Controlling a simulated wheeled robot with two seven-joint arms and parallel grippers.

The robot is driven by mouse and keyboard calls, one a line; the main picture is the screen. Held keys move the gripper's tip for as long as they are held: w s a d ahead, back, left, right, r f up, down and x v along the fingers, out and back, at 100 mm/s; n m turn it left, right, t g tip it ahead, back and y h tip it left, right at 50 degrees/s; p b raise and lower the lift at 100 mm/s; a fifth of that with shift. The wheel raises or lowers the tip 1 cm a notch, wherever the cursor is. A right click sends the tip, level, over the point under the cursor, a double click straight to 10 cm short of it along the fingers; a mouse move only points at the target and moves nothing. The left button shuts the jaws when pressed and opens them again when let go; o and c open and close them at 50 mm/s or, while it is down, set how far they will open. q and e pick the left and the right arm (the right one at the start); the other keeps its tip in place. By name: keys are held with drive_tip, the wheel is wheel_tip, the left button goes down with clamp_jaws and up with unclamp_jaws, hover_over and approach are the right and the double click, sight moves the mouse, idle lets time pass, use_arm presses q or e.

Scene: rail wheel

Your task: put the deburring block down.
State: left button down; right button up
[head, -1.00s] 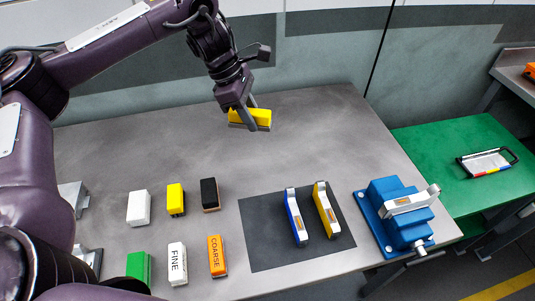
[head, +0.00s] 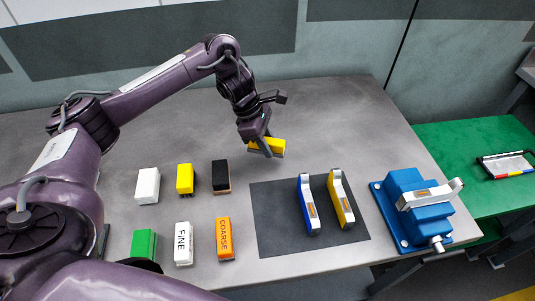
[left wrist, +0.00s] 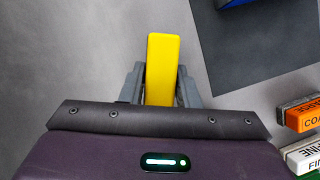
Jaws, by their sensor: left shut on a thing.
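My left gripper (head: 264,147) is shut on a yellow block with a grey underside (head: 276,146). In the head view it is over the grey table, behind the dark mat. In the left wrist view the yellow block (left wrist: 163,70) sits between the two grey fingers (left wrist: 160,88) and sticks out beyond them. I cannot tell whether its underside touches the table. Which block is the deburring block is not marked; the held one is the only block in a gripper. My right gripper is not in view.
Several blocks stand at left, including a black one (head: 221,174), a white FINE one (head: 183,243) and an orange COARSE one (head: 225,240). A blue and a yellow-sided piece (head: 341,200) lie on the dark mat (head: 275,235). A blue vise (head: 412,205) stands right.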

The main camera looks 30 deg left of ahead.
use_arm(q)
wheel_tip(320, 180, down, 3)
drive_tip(key=shift+f, duration=0.45)
drive_tip(key=c, duration=1.1)
unclamp_jaws()
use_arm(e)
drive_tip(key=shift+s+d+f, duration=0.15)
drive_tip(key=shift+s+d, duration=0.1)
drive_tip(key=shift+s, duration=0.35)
use_arm(q)
drive_tip(key=p+v, duration=0.2)
drive_tip(key=v, duration=1)
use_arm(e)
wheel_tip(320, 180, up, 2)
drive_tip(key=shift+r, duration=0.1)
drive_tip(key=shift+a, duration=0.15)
